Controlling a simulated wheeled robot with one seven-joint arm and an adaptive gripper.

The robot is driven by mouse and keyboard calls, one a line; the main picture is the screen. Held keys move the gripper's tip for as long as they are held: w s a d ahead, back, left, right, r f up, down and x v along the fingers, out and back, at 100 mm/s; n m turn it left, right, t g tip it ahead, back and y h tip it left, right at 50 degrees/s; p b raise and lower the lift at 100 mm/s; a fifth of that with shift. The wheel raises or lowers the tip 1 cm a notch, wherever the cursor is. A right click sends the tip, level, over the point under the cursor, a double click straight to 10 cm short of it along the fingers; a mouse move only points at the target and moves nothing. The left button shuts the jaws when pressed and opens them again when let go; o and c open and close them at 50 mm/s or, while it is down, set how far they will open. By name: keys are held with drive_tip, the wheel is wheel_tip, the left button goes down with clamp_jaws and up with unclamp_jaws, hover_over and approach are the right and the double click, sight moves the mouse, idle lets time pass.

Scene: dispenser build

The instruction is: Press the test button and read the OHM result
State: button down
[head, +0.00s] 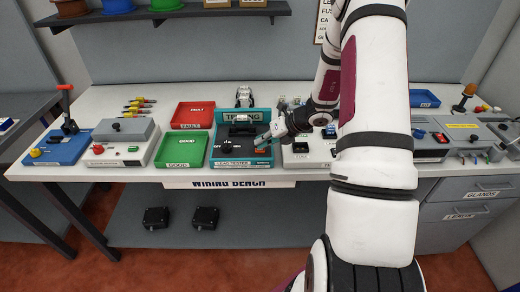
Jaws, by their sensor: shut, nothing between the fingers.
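The lead tester (240,144) stands near the front edge of the white bench, left of my arm. It has a teal panel and a dark face with a black knob, and a label on its front edge. My gripper (262,141) is at the right side of the tester, low over its face, with its fingers shut and empty. No OHM reading is legible at this size.
The green GOOD tray (183,149) and red FAULT tray (193,115) stand left of the tester. A white fuse unit (305,150) stands close on its right. A grey machine (122,142) and a blue lever press (60,145) are farther left. A shelf (160,14) hangs above.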

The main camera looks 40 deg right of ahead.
drive_tip(key=shift+r+p, duration=0.3)
drive_tip(key=shift+r, duration=0.45)
drive_tip(key=shift+r, duration=0.1)
drive_tip(key=shift+r+p, duration=1.05)
drive_tip(key=shift+r, duration=1.35)
